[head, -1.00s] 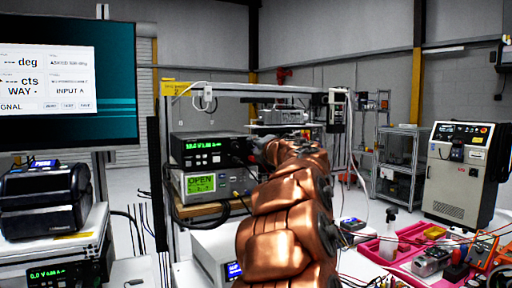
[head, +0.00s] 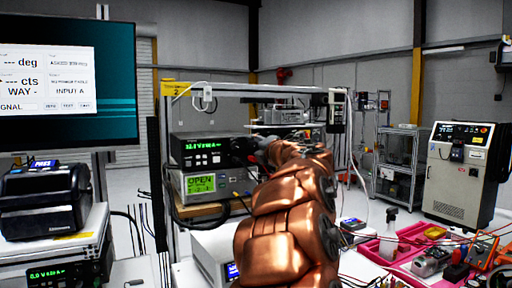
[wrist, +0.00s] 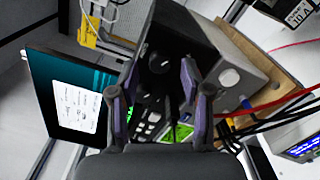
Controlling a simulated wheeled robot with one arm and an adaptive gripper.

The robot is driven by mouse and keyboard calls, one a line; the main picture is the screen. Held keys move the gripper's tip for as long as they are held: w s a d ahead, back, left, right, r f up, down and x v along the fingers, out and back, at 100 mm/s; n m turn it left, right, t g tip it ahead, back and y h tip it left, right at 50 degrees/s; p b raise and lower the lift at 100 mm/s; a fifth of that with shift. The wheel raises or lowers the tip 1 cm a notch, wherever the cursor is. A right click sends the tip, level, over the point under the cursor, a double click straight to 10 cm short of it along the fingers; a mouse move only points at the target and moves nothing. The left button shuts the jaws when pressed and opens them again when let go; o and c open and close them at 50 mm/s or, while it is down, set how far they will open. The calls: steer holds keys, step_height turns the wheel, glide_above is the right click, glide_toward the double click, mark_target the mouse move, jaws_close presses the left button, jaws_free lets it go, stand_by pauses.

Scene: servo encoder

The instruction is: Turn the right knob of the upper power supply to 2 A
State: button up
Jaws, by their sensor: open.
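The upper power supply (head: 190,140) is a black box with a green display, too blurred to read, on the rack bench in the head view. It sits on a pale instrument with a green "OPEN" display (head: 201,184). In the wrist view its dark front panel (wrist: 153,98) appears rotated, with a dark round knob (wrist: 160,63) near my fingertips. My gripper (wrist: 158,72) is open, its two fingers spread on either side of the knob area. Whether they touch the knob cannot be told. In the head view my arm hides the panel's right end.
A large monitor (head: 70,85) stands at left, above a black printer (head: 45,200). Another green-display unit (head: 65,274) is at lower left. Cables (wrist: 265,112) run beside the instruments. Pink trays (head: 385,250) with tools lie at right.

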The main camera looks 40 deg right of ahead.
steer(key=v, duration=0.6)
steer(key=shift+s, duration=0.35)
steer(key=shift+a, duration=0.15)
stand_by(0.3)
